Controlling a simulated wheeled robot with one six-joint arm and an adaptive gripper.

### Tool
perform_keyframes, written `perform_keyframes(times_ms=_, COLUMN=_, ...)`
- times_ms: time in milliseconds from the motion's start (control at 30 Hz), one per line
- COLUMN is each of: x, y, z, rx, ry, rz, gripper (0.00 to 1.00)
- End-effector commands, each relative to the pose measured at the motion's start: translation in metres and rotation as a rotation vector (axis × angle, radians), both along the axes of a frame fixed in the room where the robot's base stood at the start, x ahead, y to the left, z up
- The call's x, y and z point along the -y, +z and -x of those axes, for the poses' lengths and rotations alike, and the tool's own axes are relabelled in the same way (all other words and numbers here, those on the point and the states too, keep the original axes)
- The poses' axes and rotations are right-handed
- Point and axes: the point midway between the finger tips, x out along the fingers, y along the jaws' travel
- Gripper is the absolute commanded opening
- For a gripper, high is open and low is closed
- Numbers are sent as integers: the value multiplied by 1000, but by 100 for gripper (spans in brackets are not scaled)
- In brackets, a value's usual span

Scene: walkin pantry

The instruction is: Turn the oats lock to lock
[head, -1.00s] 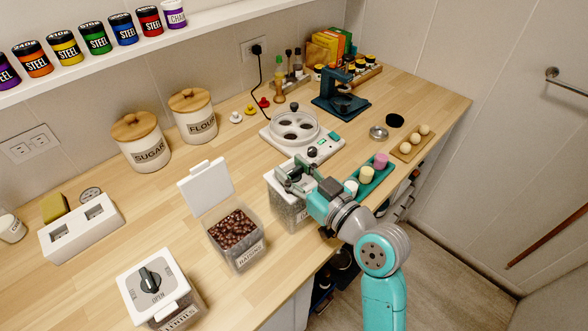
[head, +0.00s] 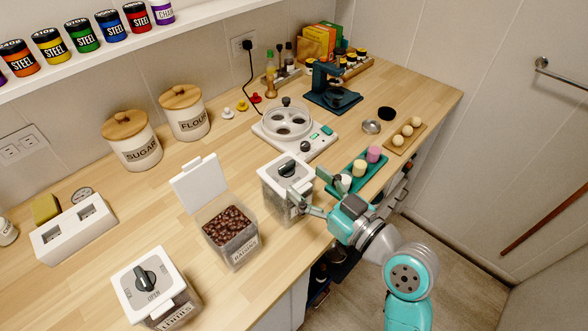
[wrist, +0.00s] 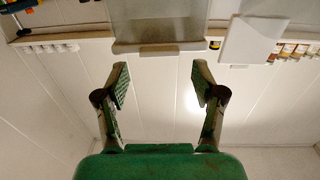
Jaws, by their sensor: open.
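The clear container with a white lid (head: 274,172), in the middle of the counter, appears to be the oats; its label is hidden behind my gripper. A dark knob (head: 289,169) sits on top of its lid, and I cannot read its setting. My gripper (head: 307,184) is open and empty at the container's front right side, around lid height. In the wrist view, the fingers of my gripper (wrist: 160,80) are spread apart. A grey translucent container (wrist: 158,22) shows upside down beyond them, with a white tab at its rim.
An open raisins container (head: 232,236) stands to the left, its lid raised. Another knob-lidded container (head: 150,287) is at front left.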

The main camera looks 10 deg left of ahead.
Motion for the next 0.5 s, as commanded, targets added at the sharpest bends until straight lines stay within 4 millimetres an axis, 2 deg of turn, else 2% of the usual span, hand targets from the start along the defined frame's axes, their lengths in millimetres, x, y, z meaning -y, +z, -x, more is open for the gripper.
perform_keyframes(times_ms=33, x=10, y=-1, z=6, rx=-2, ry=-5, rz=-1, gripper=69)
perform_keyframes(times_ms=200, x=28, y=0, z=24, rx=-1, ry=-4, rz=-1, gripper=69)
perform_keyframes(times_ms=500, x=39, y=0, z=35, rx=1, ry=-1, rz=0, gripper=69)
